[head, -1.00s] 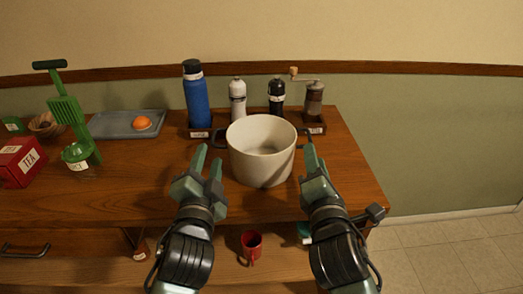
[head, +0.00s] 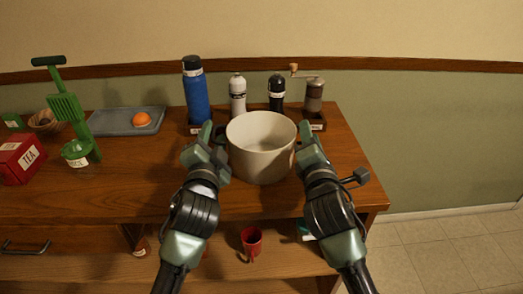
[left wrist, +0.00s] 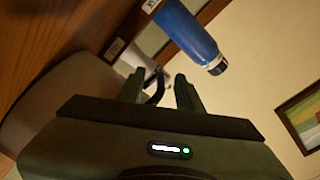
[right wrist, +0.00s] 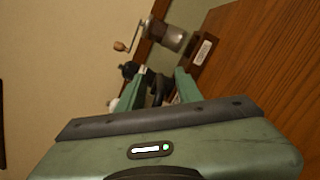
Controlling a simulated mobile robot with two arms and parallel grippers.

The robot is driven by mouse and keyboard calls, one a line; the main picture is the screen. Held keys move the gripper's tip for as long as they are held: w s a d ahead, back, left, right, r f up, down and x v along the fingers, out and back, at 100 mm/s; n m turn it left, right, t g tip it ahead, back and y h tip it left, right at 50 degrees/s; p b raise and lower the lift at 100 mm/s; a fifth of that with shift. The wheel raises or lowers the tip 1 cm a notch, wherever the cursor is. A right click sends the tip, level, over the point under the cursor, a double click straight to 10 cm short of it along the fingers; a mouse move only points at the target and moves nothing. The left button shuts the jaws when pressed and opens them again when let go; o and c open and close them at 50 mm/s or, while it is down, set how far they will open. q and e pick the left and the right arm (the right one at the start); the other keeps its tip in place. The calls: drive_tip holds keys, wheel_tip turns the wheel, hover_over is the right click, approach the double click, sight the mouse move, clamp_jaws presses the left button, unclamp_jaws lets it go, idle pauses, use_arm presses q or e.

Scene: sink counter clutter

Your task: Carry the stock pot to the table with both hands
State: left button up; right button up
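The stock pot (head: 262,160) is a pale, wide, open vessel standing upright on the wooden counter, and it looks empty. It also shows in the left wrist view (left wrist: 60,110). My left gripper (head: 213,133) is at the pot's left side, fingers apart. In the left wrist view, a dark side handle (left wrist: 156,88) lies between its fingertips. My right gripper (head: 308,133) is at the pot's right side, fingers apart. In the right wrist view, a dark handle (right wrist: 160,88) shows between its fingers. Both handles are mostly hidden by the grippers in the head view.
Behind the pot stand a blue bottle (head: 195,98), a white bottle (head: 237,98), a black bottle (head: 276,96) and a grinder (head: 314,98). To the left are a tray (head: 110,124) with an orange, a green utensil and a red tea box (head: 20,157). A red mug (head: 251,241) is below.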

use_arm(q)
clamp_jaws()
use_arm(e)
clamp_jaws()
